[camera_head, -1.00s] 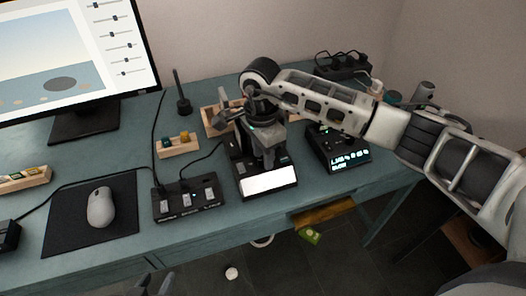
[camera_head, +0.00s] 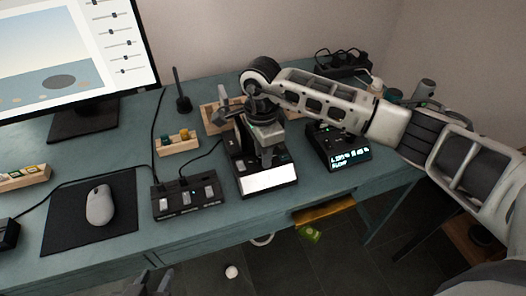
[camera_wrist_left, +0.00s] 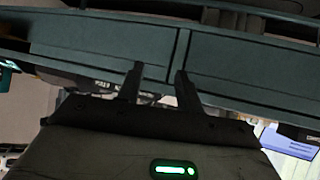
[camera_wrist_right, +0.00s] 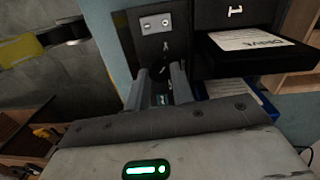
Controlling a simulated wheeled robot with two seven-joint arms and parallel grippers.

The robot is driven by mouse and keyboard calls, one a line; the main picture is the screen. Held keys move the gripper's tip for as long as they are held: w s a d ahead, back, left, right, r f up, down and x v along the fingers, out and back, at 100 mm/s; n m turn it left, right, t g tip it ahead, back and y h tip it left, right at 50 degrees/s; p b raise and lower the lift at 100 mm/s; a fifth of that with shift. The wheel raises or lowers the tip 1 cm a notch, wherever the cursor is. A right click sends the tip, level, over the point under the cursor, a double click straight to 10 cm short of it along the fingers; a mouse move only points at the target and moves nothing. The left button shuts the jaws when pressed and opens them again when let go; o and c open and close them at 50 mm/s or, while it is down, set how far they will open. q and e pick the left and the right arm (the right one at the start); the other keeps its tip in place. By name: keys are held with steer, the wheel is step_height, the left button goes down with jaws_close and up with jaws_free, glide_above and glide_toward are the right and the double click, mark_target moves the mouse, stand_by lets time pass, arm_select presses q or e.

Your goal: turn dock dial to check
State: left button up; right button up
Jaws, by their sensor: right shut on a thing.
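My right gripper (camera_head: 268,158) points down over the black dock (camera_head: 234,166) with a bright white front panel (camera_head: 268,180). The gripper and wrist hide much of the dock's top. In the right wrist view, the right gripper's fingers (camera_wrist_right: 160,82) are shut on a small dark dial (camera_wrist_right: 161,70), set on the dock's dark face. The dial's pointer and marks are too small to read. My left gripper (camera_head: 152,283) is at the bottom of the head view, before the table's front edge. In the left wrist view its two fingers (camera_wrist_left: 160,75) are apart and empty.
A black box with a lit text display (camera_head: 350,158) stands right of the dock. A switch box (camera_head: 188,198) is to its left, with a mouse (camera_head: 100,205) on a black mat beyond. A wooden tray (camera_head: 178,146) sits behind the switch box. An open drawer (camera_head: 325,211) juts from the table front.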

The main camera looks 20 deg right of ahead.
steer(key=m+b, duration=0.1)
steer(key=m, duration=0.5)
steer(key=shift+b, duration=0.3)
steer(key=m, duration=0.6)
steer(key=shift+y+b, duration=0.3)
steer(key=shift+b, duration=0.05)
steer(key=m, duration=0.5)
steer(key=shift+r+m+t, duration=0.1)
steer(key=shift+m+t, duration=0.2)
steer(key=shift+m, duration=2.4)
steer(key=o, duration=0.7)
steer(key=shift+s, duration=0.1)
